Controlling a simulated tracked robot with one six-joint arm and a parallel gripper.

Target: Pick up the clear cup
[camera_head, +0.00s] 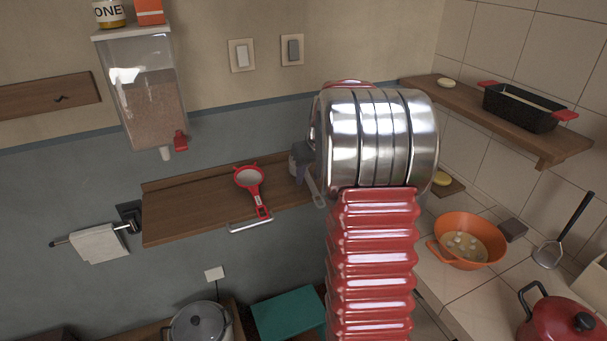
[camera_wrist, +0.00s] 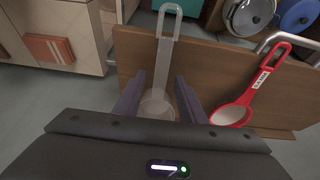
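The clear cup (camera_wrist: 158,106) is a see-through measuring cup with a long slotted handle, seen in the wrist view at the wooden shelf. My gripper (camera_wrist: 159,76) is open, with one dark finger on each side of the cup. Gaps show beside the handle; whether the fingers touch the bowl is hard to tell. In the head view, part of the clear cup's handle (camera_head: 316,187) shows at the shelf's right end. My arm hides most of the cup and gripper there.
A red measuring cup (camera_wrist: 232,113) with a white inside lies on the wooden shelf (camera_head: 190,206), to the right in the wrist view. A metal rail (camera_head: 250,226) runs along the shelf edge. A grain dispenser (camera_head: 148,95) hangs above. An orange colander (camera_head: 467,239) stands on the right counter.

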